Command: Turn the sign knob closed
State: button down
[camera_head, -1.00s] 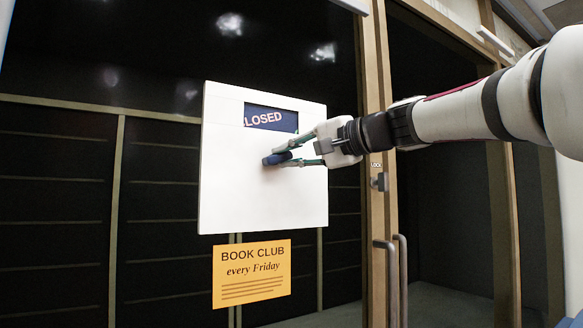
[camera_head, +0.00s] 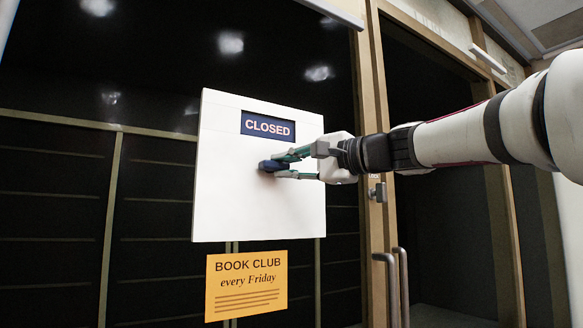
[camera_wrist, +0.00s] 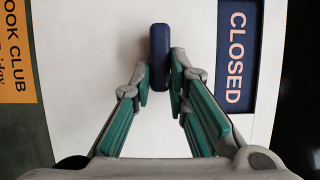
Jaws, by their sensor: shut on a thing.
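The white sign board (camera_head: 225,190) hangs on the dark glass front. Its blue window (camera_head: 267,126) shows the whole word CLOSED in the head view, and the word also shows in the wrist view (camera_wrist: 236,60). The dark blue sign knob (camera_head: 267,165) sits on the board below the window. My gripper (camera_head: 283,167) reaches in from the right and is shut on the knob. In the wrist view the knob (camera_wrist: 159,45) stands between the two green-padded fingers (camera_wrist: 160,80), its long side in line with them.
A yellow BOOK CLUB notice (camera_head: 246,285) hangs below the board. To the right are a wooden door post (camera_head: 369,110), a lock (camera_head: 378,193) and two upright door handles (camera_head: 397,280). The space in front of the board is clear.

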jog(key=shift+f, duration=0.1)
jog(key=c, duration=1.6)
grip_release()
jog(key=shift+o, duration=0.2)
jog(key=v, duration=1.2)
jog(key=shift+f, duration=0.1)
